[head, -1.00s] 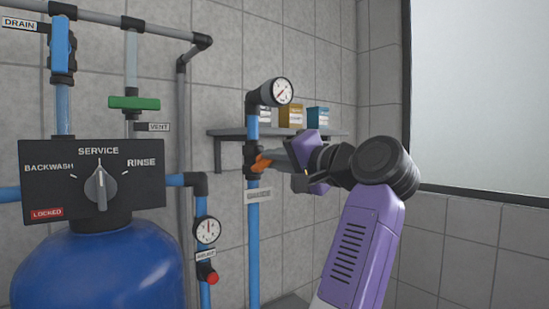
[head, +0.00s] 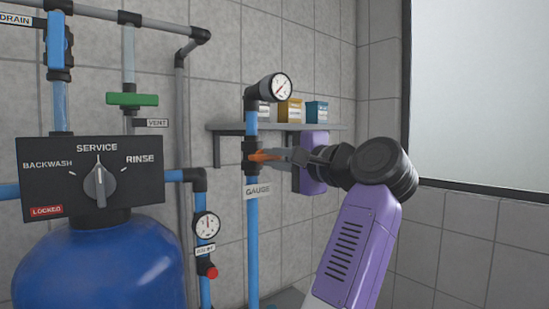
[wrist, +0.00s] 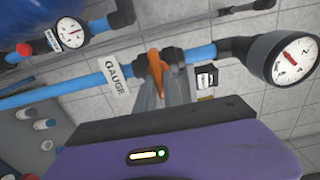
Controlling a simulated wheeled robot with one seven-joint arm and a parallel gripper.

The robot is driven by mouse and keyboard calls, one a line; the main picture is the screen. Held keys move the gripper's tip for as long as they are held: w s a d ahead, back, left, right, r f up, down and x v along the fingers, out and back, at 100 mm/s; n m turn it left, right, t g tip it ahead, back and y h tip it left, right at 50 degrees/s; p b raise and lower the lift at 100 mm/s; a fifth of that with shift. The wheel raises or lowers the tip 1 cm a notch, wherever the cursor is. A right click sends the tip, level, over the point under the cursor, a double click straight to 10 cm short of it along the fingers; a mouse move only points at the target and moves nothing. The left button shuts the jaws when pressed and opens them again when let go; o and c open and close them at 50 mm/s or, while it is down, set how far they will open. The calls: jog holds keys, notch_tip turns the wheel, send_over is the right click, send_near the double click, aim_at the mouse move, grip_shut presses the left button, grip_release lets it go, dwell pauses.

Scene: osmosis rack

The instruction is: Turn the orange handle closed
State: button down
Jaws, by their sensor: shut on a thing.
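The orange handle (head: 264,156) sits on a dark valve body (head: 250,156) in the vertical blue pipe marked GAUGE. In the head view it sticks out to the right, roughly level and across the pipe. My gripper (head: 280,155) comes from the right, with its grey fingers on the handle. The wrist view shows the orange handle (wrist: 155,66) between the two fingers of my gripper (wrist: 160,90), which is shut on it. The fingers hide part of the handle. The GAUGE label (head: 258,191) hangs below the valve.
A pressure gauge (head: 281,87) tops the pipe. A shelf (head: 225,126) with several small boxes is behind my gripper. The blue tank (head: 98,265), its control head (head: 60,165), a green vent handle (head: 133,100) and a lower gauge (head: 207,225) stand left. The window side at right is clear.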

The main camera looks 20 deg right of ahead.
jog(key=shift+f, duration=0.1)
jog(key=c, duration=1.5)
grip_release()
jog(key=shift+o, duration=0.2)
jog(key=b+v, duration=0.3)
jog(key=v, duration=0.4)
jog(key=shift+s+d, duration=0.15)
jog(key=shift+s, duration=0.2)
